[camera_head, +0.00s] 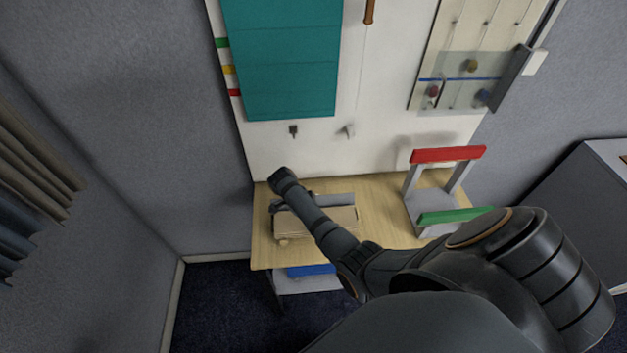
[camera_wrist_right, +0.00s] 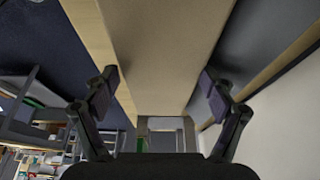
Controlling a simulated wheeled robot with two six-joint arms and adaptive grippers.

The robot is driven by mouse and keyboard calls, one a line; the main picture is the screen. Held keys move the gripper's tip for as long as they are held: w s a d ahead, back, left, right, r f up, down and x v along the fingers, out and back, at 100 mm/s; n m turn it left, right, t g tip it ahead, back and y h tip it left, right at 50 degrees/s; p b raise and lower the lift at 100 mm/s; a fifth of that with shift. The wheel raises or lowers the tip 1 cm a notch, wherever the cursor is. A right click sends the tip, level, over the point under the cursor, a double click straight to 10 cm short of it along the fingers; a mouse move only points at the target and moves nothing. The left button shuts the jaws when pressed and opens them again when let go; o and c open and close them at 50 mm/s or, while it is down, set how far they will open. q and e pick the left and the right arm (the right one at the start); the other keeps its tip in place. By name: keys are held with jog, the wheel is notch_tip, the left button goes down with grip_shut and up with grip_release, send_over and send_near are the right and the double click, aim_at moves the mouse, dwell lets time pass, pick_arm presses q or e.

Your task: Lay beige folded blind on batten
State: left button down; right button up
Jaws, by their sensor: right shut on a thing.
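The beige folded blind (camera_head: 290,224) is a flat tan bundle at the left of the wooden table, partly hidden by my right arm in the head view. In the right wrist view the blind (camera_wrist_right: 165,45) fills the space between the fingers. My right gripper (camera_wrist_right: 160,84) is shut on it. In the head view this gripper (camera_head: 280,206) is mostly hidden at the bundle's far left. A grey bar (camera_head: 338,200) lies along the far side of the blind; I cannot tell if it is the batten. My left gripper is not in view.
A grey stand with a red bar (camera_head: 447,154) and a green bar (camera_head: 455,216) stands at the table's right. A white board (camera_head: 370,140) with a teal panel (camera_head: 285,60) and small hooks rises behind. The wooden tabletop (camera_head: 380,195) between blind and stand is clear.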

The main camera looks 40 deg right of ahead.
jog(key=shift+f, duration=0.2)
jog(key=o, duration=1.2)
jog(key=shift+r, duration=0.1)
jog(key=shift+c, duration=0.2)
jog(key=v, duration=1.2)
